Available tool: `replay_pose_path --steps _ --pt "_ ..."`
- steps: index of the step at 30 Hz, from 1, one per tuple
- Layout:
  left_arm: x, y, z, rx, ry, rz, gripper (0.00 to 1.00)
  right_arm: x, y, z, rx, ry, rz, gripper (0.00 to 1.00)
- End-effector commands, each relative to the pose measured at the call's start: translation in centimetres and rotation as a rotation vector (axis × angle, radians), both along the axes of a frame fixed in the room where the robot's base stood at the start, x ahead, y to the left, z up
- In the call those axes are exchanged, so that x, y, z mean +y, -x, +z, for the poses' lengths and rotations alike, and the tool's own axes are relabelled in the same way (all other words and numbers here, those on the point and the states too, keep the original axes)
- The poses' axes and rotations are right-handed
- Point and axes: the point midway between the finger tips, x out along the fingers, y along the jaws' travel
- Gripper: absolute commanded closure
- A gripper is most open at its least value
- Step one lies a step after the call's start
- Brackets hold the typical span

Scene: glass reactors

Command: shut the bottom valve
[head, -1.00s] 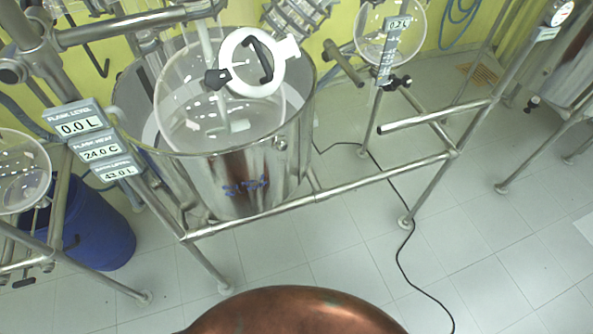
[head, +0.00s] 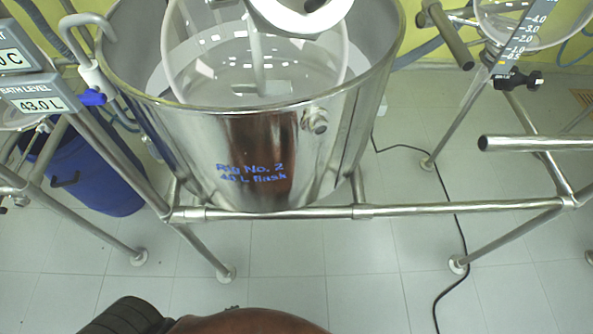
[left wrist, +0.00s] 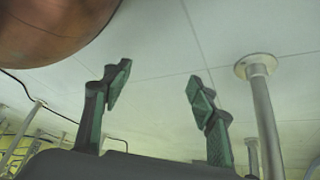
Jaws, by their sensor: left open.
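The steel bath vessel (head: 250,150), marked "Rig No. 2 40 L flask", fills the upper left of the head view, with a clear glass flask (head: 265,75) inside it. A small round steel fitting (head: 318,121) sits on its front wall. A blue handle (head: 93,97) shows beside its left rim, and a black-knobbed valve (head: 517,78) sits under a glass vessel at upper right. I cannot tell which is the bottom valve; the vessel's underside is hidden. My left gripper (left wrist: 158,82) is open and empty above the floor in the left wrist view. My right gripper is not in view.
A steel tube frame (head: 290,212) runs across below the vessel, on legs with round feet. A blue drum (head: 95,180) stands at left. A black cable (head: 461,230) lies on the tiled floor at right. The floor in front of the frame is largely clear.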

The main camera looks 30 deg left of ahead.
Motion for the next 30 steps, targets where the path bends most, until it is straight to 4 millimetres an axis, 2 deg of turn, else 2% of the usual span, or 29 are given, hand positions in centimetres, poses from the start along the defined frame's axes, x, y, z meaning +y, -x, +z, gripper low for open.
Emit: replay_pose_path --steps 1,6,11,14,15,17,20,23,24,26,27,30 --pt "-0.6 -0.2 -1.5 -0.011 0.014 0.0 0.47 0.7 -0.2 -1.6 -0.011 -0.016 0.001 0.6" --pt "-2.1 -3.6 -0.8 -0.094 0.058 0.006 0.47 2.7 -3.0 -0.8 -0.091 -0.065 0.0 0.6" --pt "-2.4 -7.9 0.2 -0.158 0.08 0.017 0.47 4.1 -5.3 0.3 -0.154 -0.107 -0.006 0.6" --pt "-1.4 -12.2 1.0 -0.201 0.069 0.035 0.47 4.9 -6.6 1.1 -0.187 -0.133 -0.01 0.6" --pt "-0.6 -14.3 1.6 -0.219 0.054 0.048 0.47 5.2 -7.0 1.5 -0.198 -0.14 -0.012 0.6" --pt "0.7 -17.2 2.6 -0.247 0.027 0.073 0.47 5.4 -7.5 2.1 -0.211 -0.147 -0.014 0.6" --pt "3.3 -22.1 4.5 -0.305 -0.028 0.13 0.47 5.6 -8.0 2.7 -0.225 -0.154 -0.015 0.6" --pt "6.2 -27.5 7.3 -0.393 -0.091 0.21 0.47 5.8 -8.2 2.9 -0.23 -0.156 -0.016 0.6" --pt "7.4 -29.8 8.8 -0.441 -0.116 0.247 0.47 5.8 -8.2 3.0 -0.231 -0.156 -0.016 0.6" --pt "9.1 -33.1 11.4 -0.524 -0.149 0.307 0.47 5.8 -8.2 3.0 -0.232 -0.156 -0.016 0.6" --pt "10.2 -35.1 13.4 -0.586 -0.165 0.348 0.47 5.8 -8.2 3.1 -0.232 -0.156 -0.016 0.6" --pt "12.0 -39.3 18.2 -0.744 -0.189 0.432 0.47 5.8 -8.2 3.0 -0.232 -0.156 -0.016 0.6"
